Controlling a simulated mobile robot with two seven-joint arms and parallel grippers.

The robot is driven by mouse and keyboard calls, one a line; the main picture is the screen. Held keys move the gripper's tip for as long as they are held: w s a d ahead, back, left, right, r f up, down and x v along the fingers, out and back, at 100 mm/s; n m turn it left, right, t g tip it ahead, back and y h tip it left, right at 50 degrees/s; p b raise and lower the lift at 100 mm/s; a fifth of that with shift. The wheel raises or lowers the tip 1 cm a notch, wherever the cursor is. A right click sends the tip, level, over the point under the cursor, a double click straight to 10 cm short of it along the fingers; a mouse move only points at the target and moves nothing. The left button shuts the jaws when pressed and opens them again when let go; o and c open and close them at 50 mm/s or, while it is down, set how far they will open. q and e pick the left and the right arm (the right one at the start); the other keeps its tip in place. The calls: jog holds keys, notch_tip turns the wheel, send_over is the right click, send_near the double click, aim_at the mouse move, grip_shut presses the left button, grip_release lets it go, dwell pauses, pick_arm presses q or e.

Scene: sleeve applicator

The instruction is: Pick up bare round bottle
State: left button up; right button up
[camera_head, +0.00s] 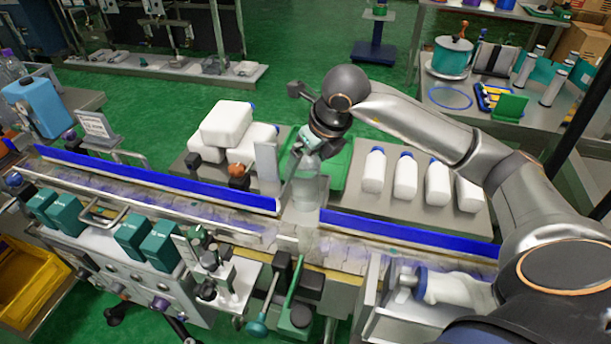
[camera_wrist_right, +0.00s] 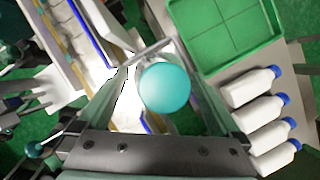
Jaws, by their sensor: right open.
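A round bottle with a teal cap (camera_wrist_right: 165,87) lies between the fingers of my right gripper in the right wrist view, seen from above. In the head view a pale, see-through bottle body (camera_head: 304,190) stands upright at the gap in the conveyor's blue rails. My right gripper (camera_head: 308,158) is open and points down over it, and hides its top. In the wrist view the open fingers (camera_wrist_right: 155,55) reach down on both sides of the cap. I cannot tell whether they touch the bottle. My left gripper is not in view.
Several white bottles (camera_head: 405,180) with blue caps lie on the grey table to the right. A green tray (camera_wrist_right: 230,32) is close beside the gripper. Large white jugs (camera_head: 228,124) lie to the left. Blue rails (camera_head: 400,232) edge the conveyor.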

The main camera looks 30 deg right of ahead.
jog(key=shift+x, duration=0.85)
jog(key=shift+c, duration=0.2)
jog(key=shift+r, duration=0.1)
grip_shut()
